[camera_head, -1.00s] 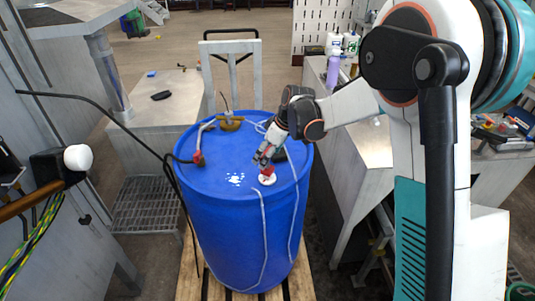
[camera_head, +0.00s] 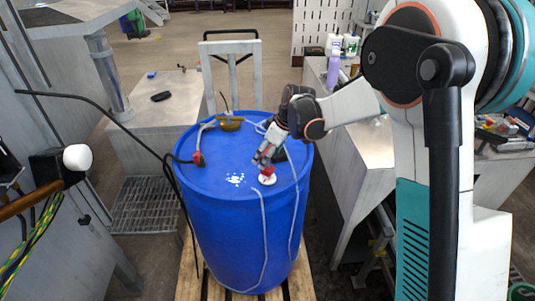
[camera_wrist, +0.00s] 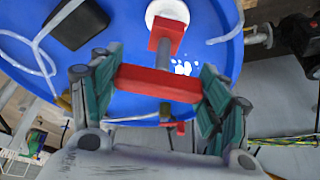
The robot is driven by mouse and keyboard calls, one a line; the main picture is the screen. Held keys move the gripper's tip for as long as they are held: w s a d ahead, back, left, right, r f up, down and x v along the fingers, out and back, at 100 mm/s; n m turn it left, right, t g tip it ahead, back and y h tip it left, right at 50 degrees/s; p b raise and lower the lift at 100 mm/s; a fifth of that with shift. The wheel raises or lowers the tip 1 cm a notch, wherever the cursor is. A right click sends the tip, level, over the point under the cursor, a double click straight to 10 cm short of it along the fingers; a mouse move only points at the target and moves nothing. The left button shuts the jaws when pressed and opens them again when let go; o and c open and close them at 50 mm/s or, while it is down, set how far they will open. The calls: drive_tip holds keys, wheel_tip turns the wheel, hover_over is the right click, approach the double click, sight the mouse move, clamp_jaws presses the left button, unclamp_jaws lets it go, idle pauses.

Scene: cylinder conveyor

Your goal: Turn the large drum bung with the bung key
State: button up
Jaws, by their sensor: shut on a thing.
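The blue drum (camera_head: 235,230) stands upright on a wooden pallet. The large bung (camera_head: 268,181) is a white disc on the drum's lid near the front right rim; it also shows at the top of the wrist view (camera_wrist: 166,9). The bung key (camera_wrist: 158,83) has a red crossbar, a grey shaft and a red end that overlaps the white bung. Whether it is fully seated cannot be told. My gripper (camera_head: 266,160) is above the bung, with its green-padded fingers (camera_wrist: 157,88) shut on the red crossbar, one at each end.
A red fitting with a black hose (camera_head: 198,157) and a brass-coloured fitting (camera_head: 229,124) sit on the lid. A clear tube runs over the lid and down the drum's front. Metal benches (camera_head: 160,115) flank the drum.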

drive_tip(key=shift+f+b, duration=0.9)
drive_tip(key=shift+f, duration=0.3)
idle(1.0)
drive_tip(key=shift+m+t+h+b, duration=0.4)
drive_tip(key=shift+m+t+h, duration=0.1)
drive_tip(key=shift+m, duration=1.2)
drive_tip(key=shift+m+t+h+b, duration=0.3)
drive_tip(key=shift+m+h+b, duration=0.1)
drive_tip(key=shift+m, duration=1.4)
drive_tip(key=shift+h, duration=0.3)
drive_tip(key=shift+m+h+b, duration=0.3)
drive_tip(key=shift+m+h, duration=0.3)
drive_tip(key=shift+m, duration=1.1)
